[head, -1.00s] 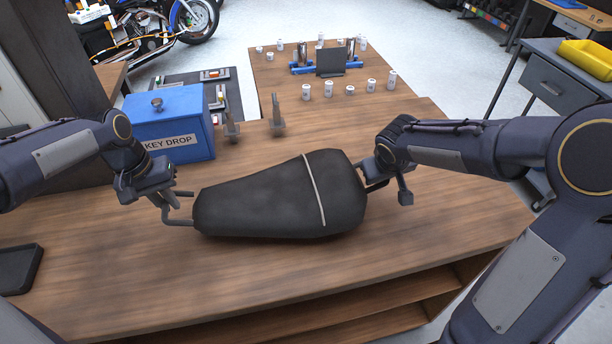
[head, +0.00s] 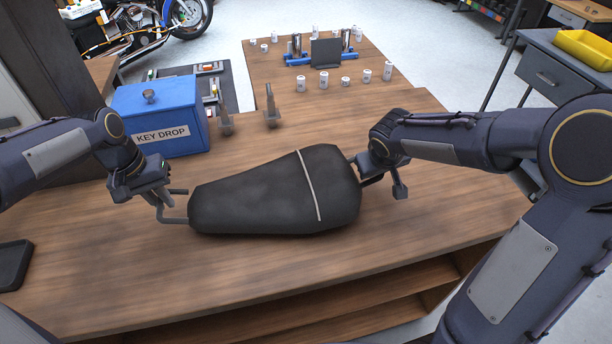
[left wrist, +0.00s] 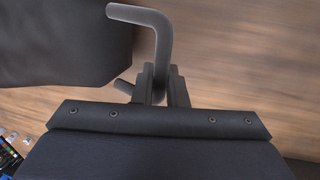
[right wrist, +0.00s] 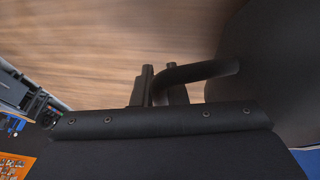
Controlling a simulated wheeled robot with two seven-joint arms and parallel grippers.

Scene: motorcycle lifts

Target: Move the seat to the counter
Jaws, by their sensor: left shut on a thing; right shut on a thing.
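The black motorcycle seat (head: 255,195) with a pale strap lies lengthwise over the wooden counter (head: 150,285). I cannot tell whether it touches the counter top. My left gripper (head: 160,200) is shut on the grey bent handle at the seat's narrow left end; the handle between its fingers shows in the left wrist view (left wrist: 158,85). My right gripper (head: 362,176) is shut on the handle at the seat's wide right end. That grip also shows in the right wrist view (right wrist: 160,85), where the seat (right wrist: 275,70) is at the right.
A blue key drop box (head: 160,118) stands behind the seat at the left, beside two upright grey brackets (head: 270,108). A dark tray (head: 12,265) lies at the left edge. Several white cans (head: 323,80) stand farther back. The counter's front strip is clear.

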